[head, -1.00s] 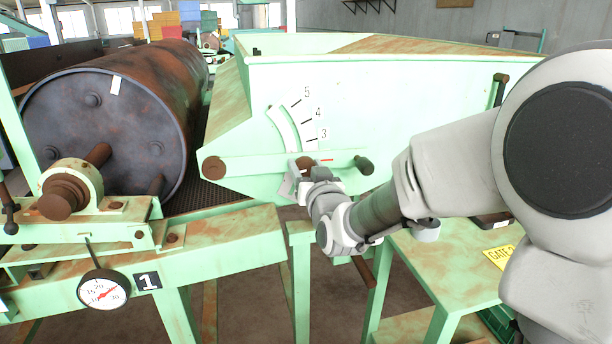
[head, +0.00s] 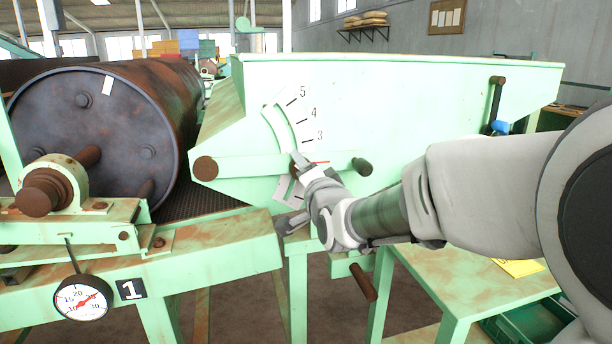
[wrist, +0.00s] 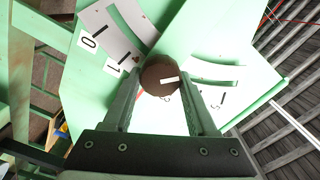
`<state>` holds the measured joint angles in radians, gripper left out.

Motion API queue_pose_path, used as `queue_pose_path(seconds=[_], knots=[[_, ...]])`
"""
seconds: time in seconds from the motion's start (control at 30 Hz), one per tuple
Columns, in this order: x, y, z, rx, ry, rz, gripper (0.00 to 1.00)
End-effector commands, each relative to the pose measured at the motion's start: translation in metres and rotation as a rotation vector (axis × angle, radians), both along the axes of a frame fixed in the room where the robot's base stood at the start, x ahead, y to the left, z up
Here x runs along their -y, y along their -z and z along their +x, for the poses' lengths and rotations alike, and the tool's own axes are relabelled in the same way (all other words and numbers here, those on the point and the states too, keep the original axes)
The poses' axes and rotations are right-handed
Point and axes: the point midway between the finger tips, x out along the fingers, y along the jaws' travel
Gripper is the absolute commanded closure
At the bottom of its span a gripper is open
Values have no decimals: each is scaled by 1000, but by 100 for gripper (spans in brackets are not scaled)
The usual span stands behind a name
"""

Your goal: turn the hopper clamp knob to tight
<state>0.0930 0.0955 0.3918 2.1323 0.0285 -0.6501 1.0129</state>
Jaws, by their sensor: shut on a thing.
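The hopper clamp knob (wrist: 160,76) is round and dark brown with a white mark on its face, pointing right in the wrist view. My gripper (wrist: 161,84) is shut on it, one finger on each side. In the head view my gripper (head: 300,172) is at the lever on the hopper's green side and hides most of the knob. The green lever (head: 245,167) lies nearly level across the curved slot of the white scale plate (head: 306,118). A red pointer shows just below the 3.
A rusty drum (head: 95,135) lies at the left. A round dial gauge (head: 82,297) hangs below it. A dark lever grip (head: 362,167) sticks out right of my gripper. A green table (head: 460,275) stands below my arm.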

Motion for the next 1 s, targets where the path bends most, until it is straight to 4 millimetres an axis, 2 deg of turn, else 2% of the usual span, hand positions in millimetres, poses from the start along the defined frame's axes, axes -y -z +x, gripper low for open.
queue_pose_path(seconds=[0.6,1.0], knots=[[0,2,0,-146,-2,522,98],[0,2,0,-195,-1,689,98]])
